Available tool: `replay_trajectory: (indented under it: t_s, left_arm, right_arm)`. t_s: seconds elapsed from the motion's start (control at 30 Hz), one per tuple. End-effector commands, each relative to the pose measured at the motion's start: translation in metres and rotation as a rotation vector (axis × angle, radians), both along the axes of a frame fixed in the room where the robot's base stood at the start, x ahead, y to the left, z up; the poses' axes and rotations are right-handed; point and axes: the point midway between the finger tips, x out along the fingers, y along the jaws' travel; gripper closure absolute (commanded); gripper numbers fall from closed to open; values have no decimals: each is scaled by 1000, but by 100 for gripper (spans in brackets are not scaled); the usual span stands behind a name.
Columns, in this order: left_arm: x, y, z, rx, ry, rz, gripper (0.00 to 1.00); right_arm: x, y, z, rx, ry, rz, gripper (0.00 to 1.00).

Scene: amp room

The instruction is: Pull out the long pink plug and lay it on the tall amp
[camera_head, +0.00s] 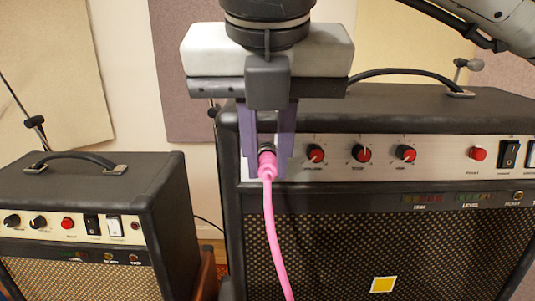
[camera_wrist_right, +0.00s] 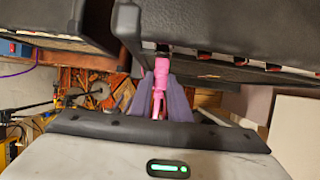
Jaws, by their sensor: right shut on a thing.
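The pink plug (camera_head: 267,165) is at the left end of the tall amp's control panel, with its pink cable hanging down in front of the grille. My right gripper (camera_head: 267,150) is shut on the plug, its purple fingers on either side. In the right wrist view the plug (camera_wrist_right: 162,72) lies between the fingers, its dark end against the amp's front. Whether the tip is still in the socket cannot be told. The tall amp (camera_head: 380,110) has a dark top with a handle. My left gripper is not in view.
A smaller amp (camera_head: 165,200) stands to the left, with a gap between the two. The handle (camera_head: 400,75) arches over the tall amp's top. Red knobs (camera_head: 360,154) and switches line its panel. A microphone stand (camera_head: 36,122) is at the far left.

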Motion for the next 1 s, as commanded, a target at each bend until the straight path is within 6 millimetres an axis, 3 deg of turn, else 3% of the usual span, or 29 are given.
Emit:
replay_trajectory:
  t_s: [1.0]
  left_arm:
    - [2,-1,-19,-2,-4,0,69]
  right_arm:
    - [-40,0,6,0,0,2,100]
